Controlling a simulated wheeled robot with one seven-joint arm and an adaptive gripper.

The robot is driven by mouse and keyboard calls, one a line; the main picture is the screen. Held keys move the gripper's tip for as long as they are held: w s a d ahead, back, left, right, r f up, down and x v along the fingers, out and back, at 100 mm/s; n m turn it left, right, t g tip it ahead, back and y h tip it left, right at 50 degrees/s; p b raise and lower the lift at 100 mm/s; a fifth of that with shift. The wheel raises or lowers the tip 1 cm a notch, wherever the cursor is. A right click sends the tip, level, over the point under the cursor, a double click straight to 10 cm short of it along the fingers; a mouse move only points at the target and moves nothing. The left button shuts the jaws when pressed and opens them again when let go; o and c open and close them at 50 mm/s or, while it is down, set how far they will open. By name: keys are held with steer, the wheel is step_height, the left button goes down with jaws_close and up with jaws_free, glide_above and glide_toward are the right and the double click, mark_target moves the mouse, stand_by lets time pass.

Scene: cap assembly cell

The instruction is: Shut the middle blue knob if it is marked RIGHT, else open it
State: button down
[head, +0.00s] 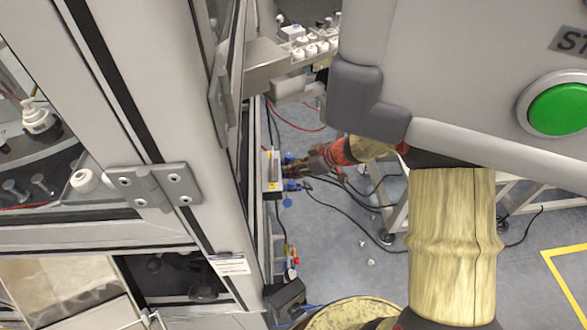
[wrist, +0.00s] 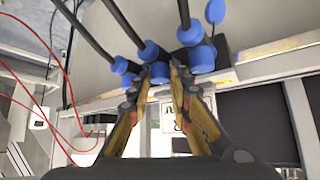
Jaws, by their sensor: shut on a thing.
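In the wrist view my gripper (wrist: 169,68) has its two yellow-and-black fingers close together among a row of blue knobs and blue cable ends. It is shut on a blue knob, mostly hidden between and behind the fingertips; blue shows beside the left tip (wrist: 158,72). Another blue knob (wrist: 203,59) is just right of the fingers. A white label (wrist: 172,118) with dark print shows between the fingers, partly covered and unreadable. In the head view my gripper (head: 288,168) reaches left to a small panel (head: 271,170) on the cabinet side, with blue parts (head: 292,187) just below.
Black cables with blue ends (wrist: 120,66) run close to the fingers. Red wires (wrist: 60,110) hang at the left of the wrist view. The cabinet frame (head: 195,150) stands left of the arm. A grey housing with a green button (head: 557,109) is at upper right.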

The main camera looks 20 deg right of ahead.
steer(key=c, duration=1.9)
jaws_free()
steer(key=shift+n+g+y+p, duration=0.3)
steer(key=shift+n+g+p, duration=0.1)
steer(key=shift+n, duration=0.2)
steer(key=shift+w+d+r+n+g+p, duration=0.1)
steer(key=shift+w+r+n+g+p, duration=0.2)
steer(key=shift+p, duration=0.6)
steer(key=n+g+y+p, duration=0.1)
steer(key=n+p, duration=0.1)
steer(key=p, duration=0.2)
steer(key=shift+s+f, duration=0.1)
steer(key=shift+f, duration=0.05)
steer(key=shift+n+g+p, duration=0.3)
steer(key=shift+p, duration=0.4)
